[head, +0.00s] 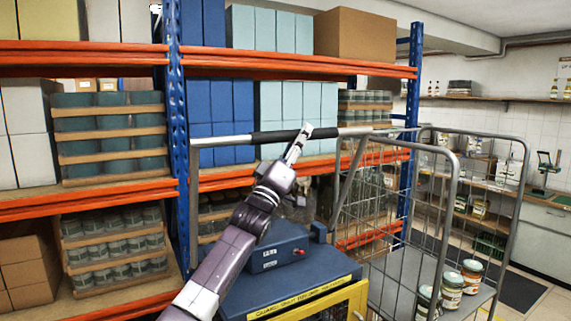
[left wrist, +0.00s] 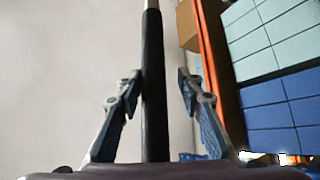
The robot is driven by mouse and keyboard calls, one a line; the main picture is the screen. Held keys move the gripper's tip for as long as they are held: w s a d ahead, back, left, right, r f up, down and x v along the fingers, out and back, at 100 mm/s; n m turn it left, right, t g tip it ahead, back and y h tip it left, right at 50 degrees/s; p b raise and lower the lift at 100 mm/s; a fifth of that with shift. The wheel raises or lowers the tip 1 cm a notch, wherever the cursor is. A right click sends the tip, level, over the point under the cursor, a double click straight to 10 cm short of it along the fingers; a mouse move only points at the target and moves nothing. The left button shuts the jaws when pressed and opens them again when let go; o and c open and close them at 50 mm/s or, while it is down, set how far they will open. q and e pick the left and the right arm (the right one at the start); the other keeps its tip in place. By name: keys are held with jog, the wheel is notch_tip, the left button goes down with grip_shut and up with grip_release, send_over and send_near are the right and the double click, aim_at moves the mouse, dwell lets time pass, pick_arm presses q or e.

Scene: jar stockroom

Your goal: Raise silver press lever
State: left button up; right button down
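The silver press lever (head: 222,141) runs level across the head view, with a black grip (head: 275,137) in its middle, above the blue and yellow press (head: 305,270). My left gripper (head: 301,140) is at the black grip. In the left wrist view the grip (left wrist: 154,100) passes between the two fingers of my left gripper (left wrist: 158,80). The fingers are spread. A gap shows on the right side of the grip; the left fingertip is very close to it, and I cannot tell if it touches. My right gripper is not in view.
Shelving with orange beams (head: 90,203) and boxes stands behind the press. A wire cage trolley (head: 452,180) with several jars (head: 452,290) stands close on the right. A counter (head: 540,230) is at the far right.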

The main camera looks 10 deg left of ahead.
pick_arm(q)
jog(key=v, duration=1)
jog(key=shift+f, duration=0.15)
